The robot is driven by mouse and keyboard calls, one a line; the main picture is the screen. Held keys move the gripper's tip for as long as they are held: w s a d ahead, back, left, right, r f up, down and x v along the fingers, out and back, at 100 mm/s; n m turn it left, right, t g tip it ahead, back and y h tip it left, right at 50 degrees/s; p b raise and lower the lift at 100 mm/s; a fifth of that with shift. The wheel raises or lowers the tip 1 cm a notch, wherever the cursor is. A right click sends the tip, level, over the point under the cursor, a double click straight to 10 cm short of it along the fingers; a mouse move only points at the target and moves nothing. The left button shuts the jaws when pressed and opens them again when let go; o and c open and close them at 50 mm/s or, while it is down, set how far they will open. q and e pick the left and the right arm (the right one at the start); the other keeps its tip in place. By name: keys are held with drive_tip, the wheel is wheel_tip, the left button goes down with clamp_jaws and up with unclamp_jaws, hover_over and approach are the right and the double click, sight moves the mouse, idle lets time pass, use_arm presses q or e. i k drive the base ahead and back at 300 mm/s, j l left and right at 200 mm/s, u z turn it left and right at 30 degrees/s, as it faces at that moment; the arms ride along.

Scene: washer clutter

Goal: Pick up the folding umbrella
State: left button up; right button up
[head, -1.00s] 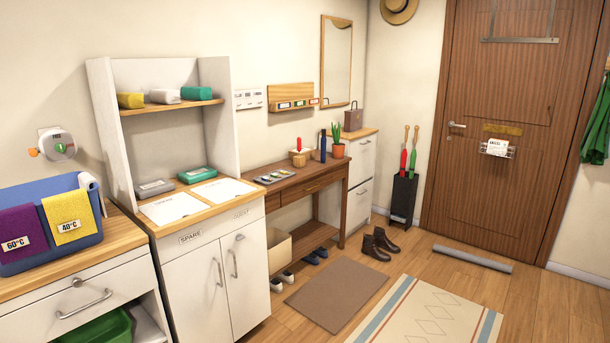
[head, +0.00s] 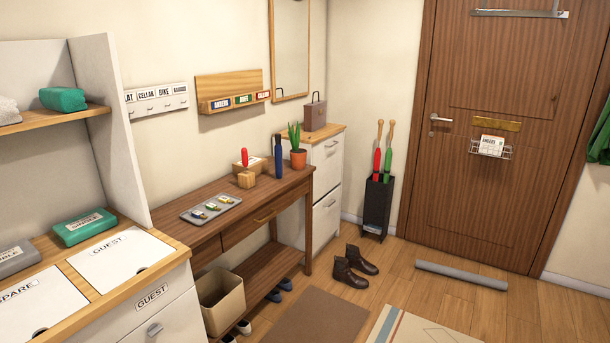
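A dark blue, slim upright object that looks like the folding umbrella (head: 278,158) stands at the back of the wooden console table (head: 262,205), just left of a potted plant. It is closed. Two long umbrellas, one red (head: 373,150) and one green (head: 388,150), with wooden handles, stand in a black stand (head: 377,207) by the door. Neither of my grippers is in view.
On the console table are a potted plant (head: 298,156), a wooden block with a red-handled item (head: 246,178) and a grey tray (head: 211,208). A white cabinet (head: 150,305) stands at left.

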sight(277, 149)
drive_tip(key=i+z, duration=0.25)
drive_tip(key=i, duration=0.7)
drive_tip(key=i+z, duration=0.25)
drive_tip(key=i, duration=0.75)
